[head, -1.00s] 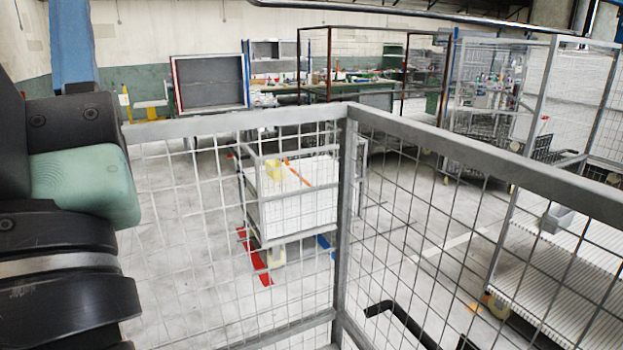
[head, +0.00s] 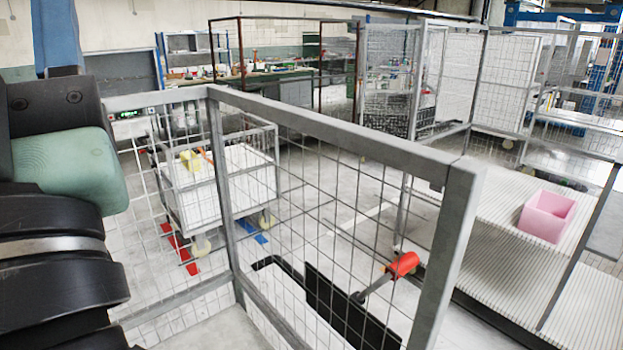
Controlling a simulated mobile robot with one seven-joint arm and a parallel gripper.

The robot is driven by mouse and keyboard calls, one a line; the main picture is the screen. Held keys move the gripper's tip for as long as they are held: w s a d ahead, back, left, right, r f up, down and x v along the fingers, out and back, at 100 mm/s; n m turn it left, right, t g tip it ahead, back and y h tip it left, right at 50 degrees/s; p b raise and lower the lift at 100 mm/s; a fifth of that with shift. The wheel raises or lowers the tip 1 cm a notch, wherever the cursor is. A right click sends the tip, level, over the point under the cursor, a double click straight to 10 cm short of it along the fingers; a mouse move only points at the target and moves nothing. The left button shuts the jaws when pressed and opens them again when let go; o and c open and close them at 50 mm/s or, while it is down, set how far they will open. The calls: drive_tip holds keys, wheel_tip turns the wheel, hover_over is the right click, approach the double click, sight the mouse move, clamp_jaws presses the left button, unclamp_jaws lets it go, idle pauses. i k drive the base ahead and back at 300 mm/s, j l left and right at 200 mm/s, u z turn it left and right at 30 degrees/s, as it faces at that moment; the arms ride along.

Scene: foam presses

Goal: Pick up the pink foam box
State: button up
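The pink foam box (head: 547,215) is an open-topped box in the head view, at the right. It sits on a pale ribbed surface (head: 490,203) beyond the mesh fence. My arm's dark and green links fill the left edge of the view. My gripper is not in view, so I cannot see what it holds or how far it is from the box.
A grey-framed wire mesh fence (head: 327,122) stands close in front, between me and the box. A white wheeled bin (head: 230,184) with yellow items stands behind it. A red-handled object (head: 402,265) is near the fence. Open grey floor (head: 345,190) lies in the middle.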

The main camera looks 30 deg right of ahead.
sight(546, 216)
drive_tip(key=z, duration=0.4)
drive_tip(key=l+z, duration=0.1)
drive_tip(key=z, duration=0.7)
drive_tip(key=l+z, duration=0.1)
drive_tip(key=z, duration=0.3)
drive_tip(key=i+l, duration=0.25)
drive_tip(key=l, duration=0.2)
drive_tip(key=i+l, duration=0.25)
drive_tip(key=l, duration=0.2)
drive_tip(key=i+l+z, duration=0.1)
drive_tip(key=l, duration=0.35)
drive_tip(key=i+l, duration=0.65)
drive_tip(key=l, duration=0.2)
drive_tip(key=i+l, duration=0.25)
drive_tip(key=l, duration=0.15)
drive_tip(key=l+z, duration=0.05)
